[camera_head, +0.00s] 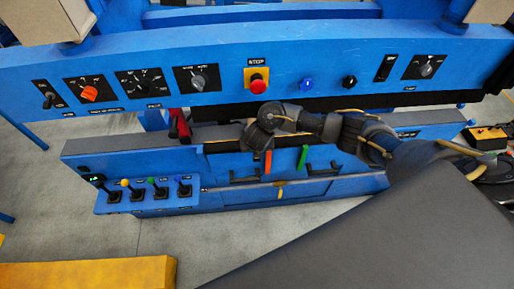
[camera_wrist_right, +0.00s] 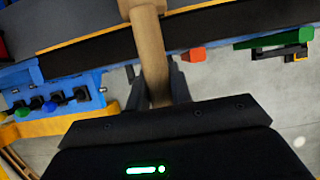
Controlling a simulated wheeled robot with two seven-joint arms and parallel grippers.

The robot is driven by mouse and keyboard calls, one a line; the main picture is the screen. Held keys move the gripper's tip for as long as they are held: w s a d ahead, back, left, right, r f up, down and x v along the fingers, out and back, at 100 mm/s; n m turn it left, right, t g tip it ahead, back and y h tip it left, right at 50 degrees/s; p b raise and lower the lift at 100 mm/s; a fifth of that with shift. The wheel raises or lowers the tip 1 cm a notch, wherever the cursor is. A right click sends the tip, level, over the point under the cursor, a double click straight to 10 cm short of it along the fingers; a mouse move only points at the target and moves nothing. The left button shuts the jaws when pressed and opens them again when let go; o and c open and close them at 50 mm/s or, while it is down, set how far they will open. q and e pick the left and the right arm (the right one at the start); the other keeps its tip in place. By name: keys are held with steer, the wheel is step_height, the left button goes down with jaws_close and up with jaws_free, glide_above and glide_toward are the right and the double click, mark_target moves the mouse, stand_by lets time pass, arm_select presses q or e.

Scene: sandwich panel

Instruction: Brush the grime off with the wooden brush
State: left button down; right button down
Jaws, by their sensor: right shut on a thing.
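The wooden brush shows in the right wrist view as a tan, rounded wooden handle (camera_wrist_right: 150,52). It runs up from between the fingers of my right gripper (camera_wrist_right: 158,88), which is shut on it. Its bristles cannot be made out. In the head view my right arm reaches in from the right, with its wrist end at the grey ledge below the upper blue panel (camera_head: 200,60). The fingers and brush are hidden or too dark to tell there. No grime can be clearly made out. My left gripper is not in view.
The upper panel carries knobs, a red stop button (camera_head: 258,86) and switches close above my right arm. Orange (camera_head: 268,162) and green (camera_head: 303,157) levers stand just below it. A box with several small joysticks (camera_head: 147,197) is at lower left. A dark grey surface (camera_head: 400,245) fills the lower right.

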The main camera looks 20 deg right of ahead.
steer(key=shift+s+a+r+p, duration=0.1)
steer(key=shift+s+p, duration=0.15)
steer(key=shift+p, duration=0.05)
steer(key=s+a+r+p, duration=0.1)
steer(key=s+a+p, duration=0.2)
steer(key=s, duration=0.6)
steer(key=s+a+p, duration=0.3)
steer(key=s+p, duration=0.2)
steer(key=s, duration=0.4)
steer(key=shift+s+a+r, duration=0.15)
steer(key=shift+a+r, duration=0.05)
steer(key=shift+r, duration=0.15)
